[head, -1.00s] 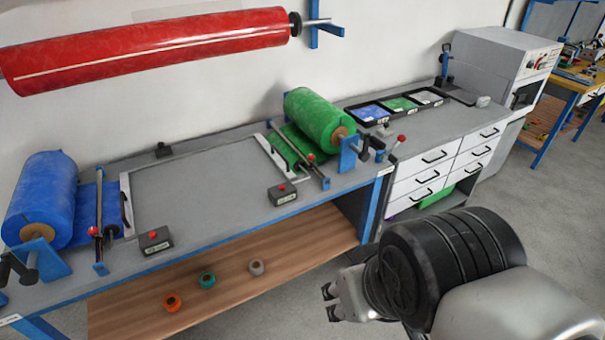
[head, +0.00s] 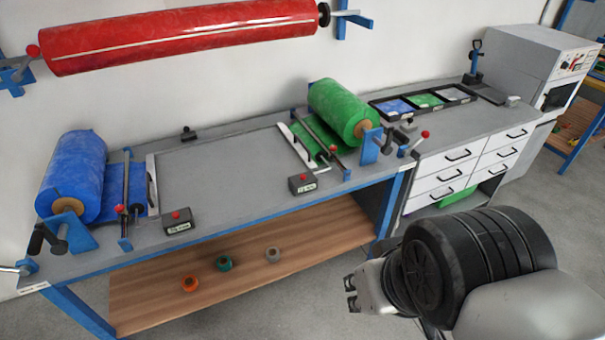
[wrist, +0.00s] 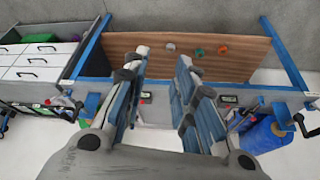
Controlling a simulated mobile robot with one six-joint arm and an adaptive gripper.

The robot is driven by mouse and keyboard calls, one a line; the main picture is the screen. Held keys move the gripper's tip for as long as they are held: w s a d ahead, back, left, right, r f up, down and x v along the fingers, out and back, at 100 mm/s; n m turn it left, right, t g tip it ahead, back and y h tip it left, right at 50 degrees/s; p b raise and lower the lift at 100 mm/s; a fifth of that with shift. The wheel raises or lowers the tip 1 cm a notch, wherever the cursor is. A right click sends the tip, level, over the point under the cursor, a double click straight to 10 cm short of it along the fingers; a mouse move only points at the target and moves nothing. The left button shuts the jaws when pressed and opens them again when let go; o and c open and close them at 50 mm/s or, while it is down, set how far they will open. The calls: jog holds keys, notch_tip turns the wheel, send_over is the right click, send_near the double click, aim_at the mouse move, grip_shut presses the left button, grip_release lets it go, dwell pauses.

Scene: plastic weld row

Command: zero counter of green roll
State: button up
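The green roll (head: 338,112) lies in its holder at the right end of the grey bench. Its counter, a small dark box with a red button (head: 302,183), stands on the front edge, left of the roll. Its display is too small to read. In the wrist view a counter (wrist: 146,98) shows partly beside my left-hand finger; the green roll is not clearly seen there. My gripper (head: 352,292) is in front of and below the bench edge, right of the counter and apart from it. In the wrist view my gripper (wrist: 162,62) is open, with nothing between its fingers.
A similar counter (head: 178,222) stands near the blue roll (head: 75,175) at left. A red roll (head: 180,35) hangs on the wall. A wooden shelf (head: 240,255) with several tape rolls is below the bench. White drawers (head: 458,155) stand at right. The bench middle is clear.

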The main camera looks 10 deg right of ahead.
grip_shut()
dwell(1.3)
